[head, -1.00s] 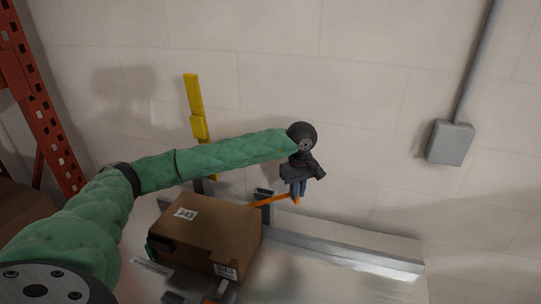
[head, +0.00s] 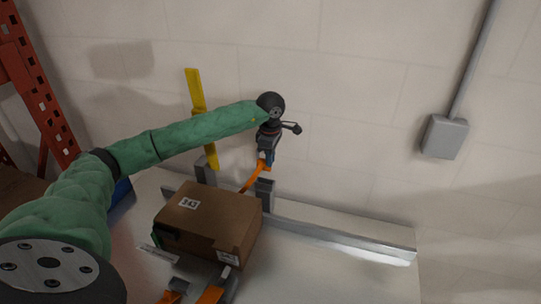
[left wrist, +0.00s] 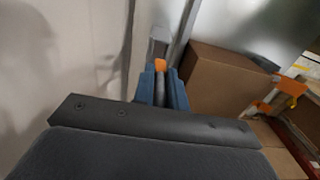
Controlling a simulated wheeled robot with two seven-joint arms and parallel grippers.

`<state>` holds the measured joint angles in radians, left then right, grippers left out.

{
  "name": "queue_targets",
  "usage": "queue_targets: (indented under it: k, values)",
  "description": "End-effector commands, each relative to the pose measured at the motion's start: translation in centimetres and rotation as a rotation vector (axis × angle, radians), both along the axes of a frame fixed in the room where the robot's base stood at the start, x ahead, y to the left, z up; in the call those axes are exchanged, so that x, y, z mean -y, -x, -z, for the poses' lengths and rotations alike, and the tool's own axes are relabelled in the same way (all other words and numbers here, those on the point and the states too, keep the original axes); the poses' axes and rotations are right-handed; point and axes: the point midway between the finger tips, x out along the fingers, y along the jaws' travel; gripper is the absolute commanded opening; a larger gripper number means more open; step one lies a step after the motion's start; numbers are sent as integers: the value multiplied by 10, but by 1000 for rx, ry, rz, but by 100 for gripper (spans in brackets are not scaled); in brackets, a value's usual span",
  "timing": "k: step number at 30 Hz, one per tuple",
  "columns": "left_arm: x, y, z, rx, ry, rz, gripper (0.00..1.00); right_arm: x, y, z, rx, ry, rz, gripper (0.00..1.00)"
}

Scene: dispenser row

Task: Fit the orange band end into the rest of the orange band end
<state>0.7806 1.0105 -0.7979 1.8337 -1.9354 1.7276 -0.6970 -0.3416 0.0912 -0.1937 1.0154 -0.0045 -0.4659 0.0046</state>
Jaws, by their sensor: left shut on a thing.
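The orange band end (head: 263,166) is held by my left gripper (head: 266,160), which is shut on it. The band slants from behind the carton up to the fingers. In the left wrist view, an orange tip (left wrist: 160,65) shows between the blue fingertips (left wrist: 160,88). A grey upright block (head: 265,193), which looks like the rest, stands below the gripper by the wall rail. The band end is above it and appears apart from it. A grey block also shows beyond the fingertips in the left wrist view (left wrist: 159,42). My right gripper is not in view.
A brown carton (head: 207,222) stands on the pale table (head: 320,275), left of and nearer than the grey block. More orange pieces (head: 211,294) lie at its front. A yellow upright (head: 195,92) and another grey block (head: 205,172) stand left. A metal rail (head: 345,238) runs along the wall.

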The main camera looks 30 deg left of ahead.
Motion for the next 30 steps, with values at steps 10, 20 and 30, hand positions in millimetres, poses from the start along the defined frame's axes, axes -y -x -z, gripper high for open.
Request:
queue_targets:
  k: [10,20,30]
  values:
    - [0,0,20,-1,0,1,0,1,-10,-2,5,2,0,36]
    - [1,0,39,-1,0,2,0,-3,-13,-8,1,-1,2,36]
    - [0,0,58,-1,0,1,0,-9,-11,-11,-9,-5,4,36]
